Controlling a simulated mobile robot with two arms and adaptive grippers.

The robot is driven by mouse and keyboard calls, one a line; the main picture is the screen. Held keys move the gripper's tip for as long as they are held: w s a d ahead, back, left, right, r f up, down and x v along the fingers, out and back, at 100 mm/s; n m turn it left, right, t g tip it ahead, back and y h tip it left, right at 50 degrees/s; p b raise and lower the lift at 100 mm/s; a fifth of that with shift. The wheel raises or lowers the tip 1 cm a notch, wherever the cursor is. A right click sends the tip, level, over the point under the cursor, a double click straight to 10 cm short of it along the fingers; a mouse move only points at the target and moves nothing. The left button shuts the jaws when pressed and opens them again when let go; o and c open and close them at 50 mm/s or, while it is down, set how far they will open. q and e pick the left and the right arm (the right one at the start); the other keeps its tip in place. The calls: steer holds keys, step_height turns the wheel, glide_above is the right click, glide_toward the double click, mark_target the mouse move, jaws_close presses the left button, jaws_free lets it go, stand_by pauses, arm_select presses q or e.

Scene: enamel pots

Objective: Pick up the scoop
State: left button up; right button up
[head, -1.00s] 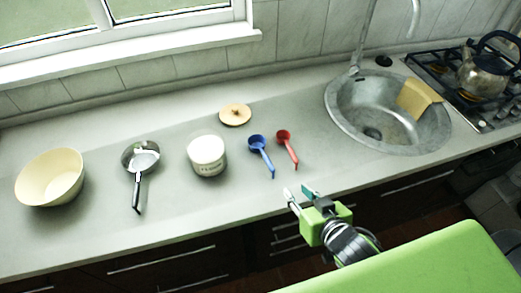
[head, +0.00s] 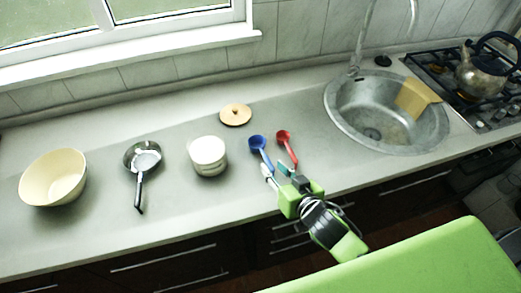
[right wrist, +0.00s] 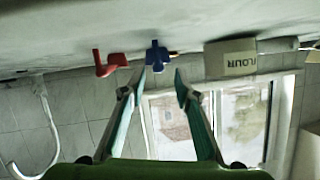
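Two scoops lie on the counter: a blue scoop (head: 258,144) and, just to its right, a red scoop (head: 284,138). My right gripper (head: 275,169) is open at the near ends of the scoops' handles, with its fingertips close to the blue handle, which it partly hides. In the right wrist view, which is upside down, the blue scoop (right wrist: 157,54) is ahead between the open fingers (right wrist: 160,78). The red scoop (right wrist: 108,63) is outside them to the left. Nothing is held. My left gripper is not in view.
A white flour canister (head: 208,156) stands left of the scoops, its round wooden lid (head: 235,114) behind. Further left are a saucepan (head: 142,156) and a cream bowl (head: 36,183). A sink (head: 345,110) and a stove with a kettle (head: 480,75) are at the right.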

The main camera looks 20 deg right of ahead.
mark_target(268, 161)
steer(key=shift+f+p+x, duration=0.2)
steer(key=shift+p+x, duration=0.55)
steer(key=shift+x, duration=1.9)
steer(key=shift+s+d, duration=0.1)
steer(key=shift+d, duration=0.05)
jaws_close()
